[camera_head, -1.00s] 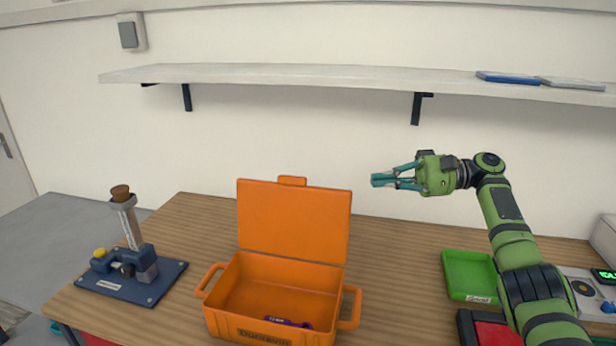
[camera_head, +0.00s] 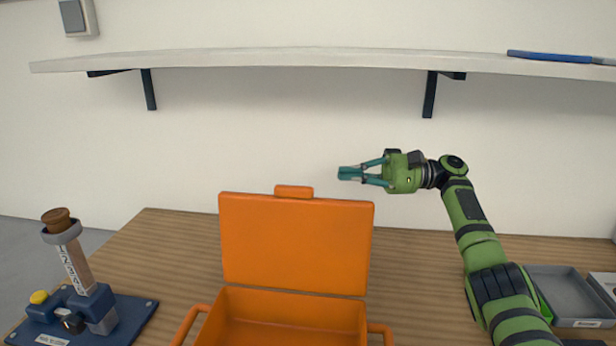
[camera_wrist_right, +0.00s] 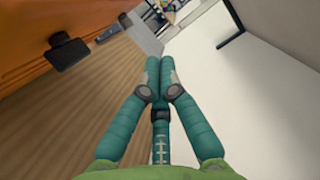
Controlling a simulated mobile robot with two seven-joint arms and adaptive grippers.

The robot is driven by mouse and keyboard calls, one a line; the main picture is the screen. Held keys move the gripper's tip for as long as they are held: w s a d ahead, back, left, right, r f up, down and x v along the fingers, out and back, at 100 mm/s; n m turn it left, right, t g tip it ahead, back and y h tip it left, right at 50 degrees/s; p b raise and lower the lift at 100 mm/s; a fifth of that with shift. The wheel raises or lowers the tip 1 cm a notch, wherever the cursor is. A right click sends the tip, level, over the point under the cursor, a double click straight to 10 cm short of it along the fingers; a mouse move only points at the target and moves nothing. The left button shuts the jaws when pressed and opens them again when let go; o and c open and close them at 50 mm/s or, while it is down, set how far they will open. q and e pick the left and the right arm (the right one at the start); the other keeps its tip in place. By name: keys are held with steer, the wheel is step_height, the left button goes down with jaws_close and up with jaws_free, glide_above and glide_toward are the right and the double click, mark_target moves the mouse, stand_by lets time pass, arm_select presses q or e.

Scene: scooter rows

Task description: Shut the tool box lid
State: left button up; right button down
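The orange tool box (camera_head: 285,331) stands on the wooden bench, its lower part cut off by the bottom edge of the head view. Its orange lid (camera_head: 296,246) stands open, nearly upright at the back of the box, with a small tab (camera_head: 294,191) on its top edge. My right gripper (camera_head: 343,173) is a little above and right of the tab, apart from the lid as far as I can see. In the right wrist view its teal fingers (camera_wrist_right: 158,82) meet at the tips with nothing between them. My left gripper is not in view.
A dark blue stand with a brown-topped post (camera_head: 68,250) is at the left. A white shelf (camera_head: 290,60) runs along the wall above the gripper. A grey tray (camera_head: 570,295) lies at the right.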

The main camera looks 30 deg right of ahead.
arm_select(q)
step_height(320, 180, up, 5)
steer(key=p, duration=0.4)
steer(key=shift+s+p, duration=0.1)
steer(key=shift+p, duration=0.2)
arm_select(e)
steer(key=a, duration=0.9)
steer(key=shift+a+r, duration=0.15)
steer(key=shift+r, duration=0.25)
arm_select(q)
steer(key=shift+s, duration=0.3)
arm_select(e)
steer(key=shift+s, duration=0.1)
